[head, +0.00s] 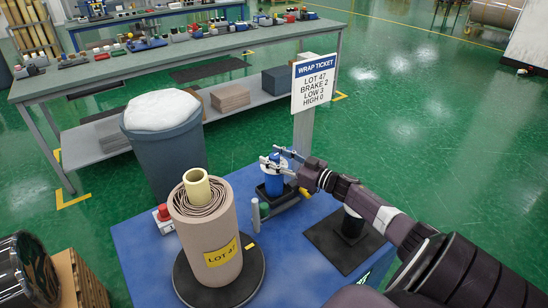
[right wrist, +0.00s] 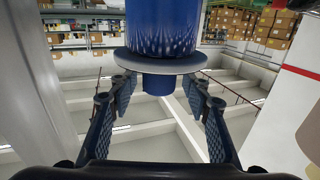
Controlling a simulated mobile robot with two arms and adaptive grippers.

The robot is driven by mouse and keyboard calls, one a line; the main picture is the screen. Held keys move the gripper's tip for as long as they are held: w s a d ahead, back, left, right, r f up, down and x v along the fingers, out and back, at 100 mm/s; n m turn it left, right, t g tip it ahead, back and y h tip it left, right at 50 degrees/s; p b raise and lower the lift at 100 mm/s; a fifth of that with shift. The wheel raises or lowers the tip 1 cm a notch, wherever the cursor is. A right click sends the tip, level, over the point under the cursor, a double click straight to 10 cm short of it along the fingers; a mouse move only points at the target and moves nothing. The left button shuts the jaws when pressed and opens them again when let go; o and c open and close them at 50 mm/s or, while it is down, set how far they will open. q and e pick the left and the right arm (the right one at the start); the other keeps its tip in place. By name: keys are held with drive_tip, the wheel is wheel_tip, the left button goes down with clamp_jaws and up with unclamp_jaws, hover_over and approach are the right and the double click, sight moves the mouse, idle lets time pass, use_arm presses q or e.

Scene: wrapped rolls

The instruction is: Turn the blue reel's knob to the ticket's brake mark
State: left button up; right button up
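The blue reel (head: 274,184) stands upright on a black base on the blue table, below the ticket post. In the right wrist view the blue reel (right wrist: 166,25) shows large, with a grey flange and the small blue knob (right wrist: 158,84) at its end. My right gripper (head: 278,157) is at the reel's upper end. Its fingers (right wrist: 157,92) are spread on either side of the knob, with gaps visible. The knob's pointer and scale cannot be made out. The ticket (head: 319,83) reads LOT 47, BRAKE 2, LOW 3, HIGH 0. My left gripper is out of view.
A large wrapped roll (head: 207,230) labelled LOT 47 stands on a black turntable (head: 253,275) at left. A red button box (head: 163,217) and a grey post (head: 255,215) are nearby. A bin (head: 170,155) stands behind. The blue table (head: 135,251) has bare space at its front.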

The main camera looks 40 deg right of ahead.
wheel_tip(320, 180, up, 10)
idle(0.7)
drive_tip(key=a+f+m+t+h, duration=0.1)
drive_tip(key=a+m+t+h, duration=0.1)
drive_tip(key=a, duration=0.1)
drive_tip(key=m+g+h+b, duration=0.1)
drive_tip(key=m+g+h, duration=0.5)
drive_tip(key=h, duration=0.6)
approach(274, 156)
wheel_tip(274, 156, down, 2)
drive_tip(key=w+d+m+t, duration=0.1)
drive_tip(key=w+d, duration=0.1)
drive_tip(key=shift+x, duration=3.75)
